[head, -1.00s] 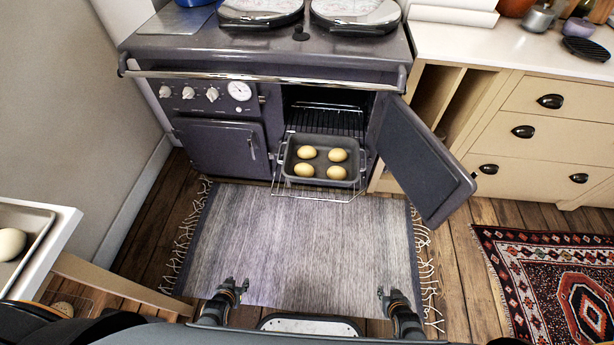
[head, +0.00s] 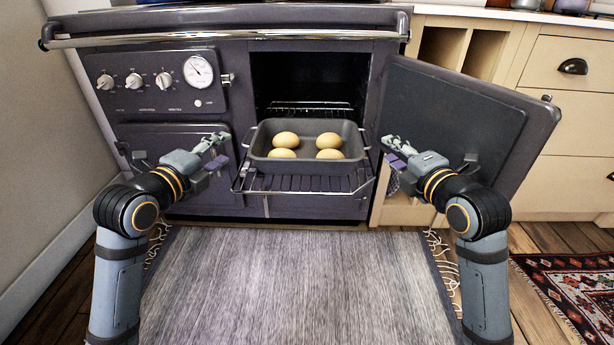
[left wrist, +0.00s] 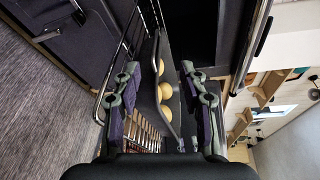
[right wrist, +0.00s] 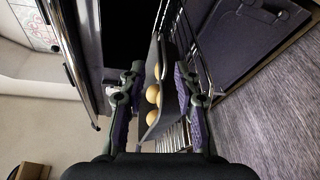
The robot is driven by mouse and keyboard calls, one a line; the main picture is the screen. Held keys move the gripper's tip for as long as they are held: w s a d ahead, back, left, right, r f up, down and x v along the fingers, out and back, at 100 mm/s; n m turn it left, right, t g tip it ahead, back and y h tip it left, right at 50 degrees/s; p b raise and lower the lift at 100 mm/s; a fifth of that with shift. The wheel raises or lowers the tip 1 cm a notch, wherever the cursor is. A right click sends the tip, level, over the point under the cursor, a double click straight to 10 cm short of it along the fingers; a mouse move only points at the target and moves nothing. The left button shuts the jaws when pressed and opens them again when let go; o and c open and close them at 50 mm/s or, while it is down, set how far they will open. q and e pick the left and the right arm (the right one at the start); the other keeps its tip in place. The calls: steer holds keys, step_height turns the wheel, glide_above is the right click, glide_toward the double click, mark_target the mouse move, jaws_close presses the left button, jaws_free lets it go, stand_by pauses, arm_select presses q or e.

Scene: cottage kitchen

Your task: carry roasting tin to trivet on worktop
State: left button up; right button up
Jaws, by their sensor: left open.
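The grey roasting tin (head: 307,167) holds several round yellowish items, like potatoes. It rests on the wire rack (head: 330,184), pulled partly out of the open oven (head: 310,80). My left gripper (head: 217,151) is open and empty, to the left of the tin. My right gripper (head: 397,151) is open and empty, to its right. Both are apart from the tin at about its height. The tin also shows between and beyond the fingers in the left wrist view (left wrist: 150,75) and in the right wrist view (right wrist: 167,112). The trivet is not in view in the head picture.
The open oven door (head: 455,115) stands out to the right, close behind my right gripper. A chrome rail (head: 230,40) runs along the range front above the opening. Cream drawers (head: 575,120) are at the right. A grey rug (head: 290,285) covers the floor before the oven.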

arm_select(q)
steer(key=m, duration=0.2)
steer(key=m+g+b, duration=0.1)
steer(key=m, duration=0.2)
steer(key=shift+s+a+r, duration=0.1)
steer(key=shift+s+r, duration=0.05)
steer(key=shift+r, duration=0.25)
arm_select(e)
steer(key=n, duration=0.1)
steer(key=n+g, duration=0.1)
steer(key=n, duration=0.2)
steer(key=shift+s+d+r+n, duration=0.1)
steer(key=shift+r+n, duration=0.25)
steer(key=shift+n, duration=0.05)
arm_select(q)
steer(key=x, duration=1)
steer(key=shift+w+f, duration=0.2)
arm_select(e)
steer(key=x, duration=1)
steer(key=shift+w+f, duration=0.2)
steer(key=shift+w, duration=0.05)
arm_select(q)
steer(key=shift+c, duration=0.5)
arm_select(e)
steer(key=shift+c, duration=0.4)
